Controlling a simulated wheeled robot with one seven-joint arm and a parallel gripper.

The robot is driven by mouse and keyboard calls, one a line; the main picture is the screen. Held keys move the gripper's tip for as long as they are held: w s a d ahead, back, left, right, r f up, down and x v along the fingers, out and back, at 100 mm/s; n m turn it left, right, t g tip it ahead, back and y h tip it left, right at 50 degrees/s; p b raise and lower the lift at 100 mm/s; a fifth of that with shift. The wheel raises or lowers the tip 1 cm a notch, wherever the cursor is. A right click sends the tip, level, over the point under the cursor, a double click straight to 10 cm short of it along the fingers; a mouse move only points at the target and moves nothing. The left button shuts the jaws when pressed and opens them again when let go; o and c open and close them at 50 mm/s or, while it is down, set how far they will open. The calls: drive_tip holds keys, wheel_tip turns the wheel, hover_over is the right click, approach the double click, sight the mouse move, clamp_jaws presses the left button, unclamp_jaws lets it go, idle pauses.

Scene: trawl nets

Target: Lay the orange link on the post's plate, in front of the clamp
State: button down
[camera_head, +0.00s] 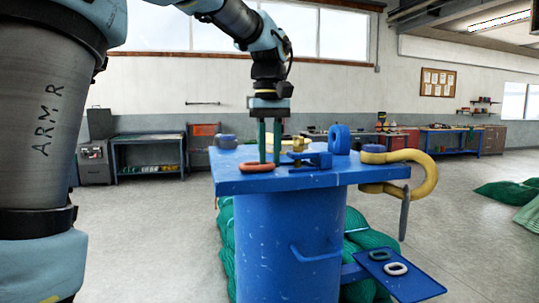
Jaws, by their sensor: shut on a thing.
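My gripper (269,163) points straight down over the blue post's plate (228,179), its two green fingers close together. It is shut on the orange link (255,168), at the link's right, rear part. The link is flat and level, at the plate's surface or just above it; I cannot tell if it touches. The blue clamp (316,159) sits on the plate just to the right of the link, with a gap between them. The fingertips partly hide the link's far rim.
Green net bundles (370,240) lie around the post.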

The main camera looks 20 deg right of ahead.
sight(270, 163)
drive_tip(key=shift+f, duration=0.15)
drive_tip(key=c, duration=0.7)
unclamp_jaws()
drive_tip(key=shift+c, duration=0.2)
wheel_tip(270, 163, up, 12)
drive_tip(key=shift+r, duration=0.2)
